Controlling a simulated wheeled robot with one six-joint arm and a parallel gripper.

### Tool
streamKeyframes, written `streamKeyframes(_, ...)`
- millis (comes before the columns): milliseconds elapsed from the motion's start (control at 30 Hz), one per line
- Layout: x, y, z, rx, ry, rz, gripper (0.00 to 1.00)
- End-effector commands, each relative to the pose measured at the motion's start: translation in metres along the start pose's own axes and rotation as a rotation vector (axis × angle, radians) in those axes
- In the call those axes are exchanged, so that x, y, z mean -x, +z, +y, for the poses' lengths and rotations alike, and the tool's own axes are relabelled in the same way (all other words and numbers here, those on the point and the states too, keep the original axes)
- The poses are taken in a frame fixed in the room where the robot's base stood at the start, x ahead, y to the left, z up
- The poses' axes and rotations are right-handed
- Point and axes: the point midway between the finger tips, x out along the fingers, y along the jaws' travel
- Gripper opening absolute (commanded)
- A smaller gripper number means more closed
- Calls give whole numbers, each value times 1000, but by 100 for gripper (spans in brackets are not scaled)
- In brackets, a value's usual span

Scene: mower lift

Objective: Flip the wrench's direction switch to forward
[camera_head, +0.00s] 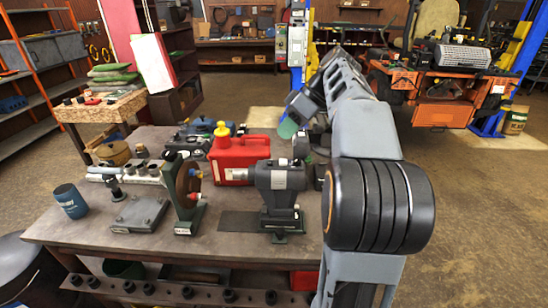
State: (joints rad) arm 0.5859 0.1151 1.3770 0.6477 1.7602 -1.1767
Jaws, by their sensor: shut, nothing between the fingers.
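My arm rises at the right of the workbench and bends down over its back right part. My gripper (301,146) is at the arm's lower end, just behind the grey bench vise (281,184) and right of the red fuel can (238,158). It is small and partly hidden, and it looks shut and empty. A small green part (288,128) shows just above it, and I cannot tell what it belongs to. I cannot pick out the wrench for certain among the dark items there. Its direction switch cannot be seen, so its setting is unclear.
The workbench (60,226) also holds a blue can (70,201), a flat steel plate block (139,215), a green stand with a disc (184,192) and dark tools behind. The vise and fuel can stand close to my gripper. An orange mower (440,95) stands back right.

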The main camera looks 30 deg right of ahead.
Motion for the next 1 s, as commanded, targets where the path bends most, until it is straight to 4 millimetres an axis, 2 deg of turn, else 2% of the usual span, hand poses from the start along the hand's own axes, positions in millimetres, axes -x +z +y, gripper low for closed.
streamKeyframes(33,10,4,13,48,-20,29,0)
streamKeyframes(200,37,10,31,210,-70,101,0)
streamKeyframes(367,42,13,35,278,-87,129,0)
streamKeyframes(567,17,10,31,288,-91,130,0)
streamKeyframes(933,-50,1,24,286,-91,128,0)
streamKeyframes(1000,-59,6,25,283,-90,129,0)
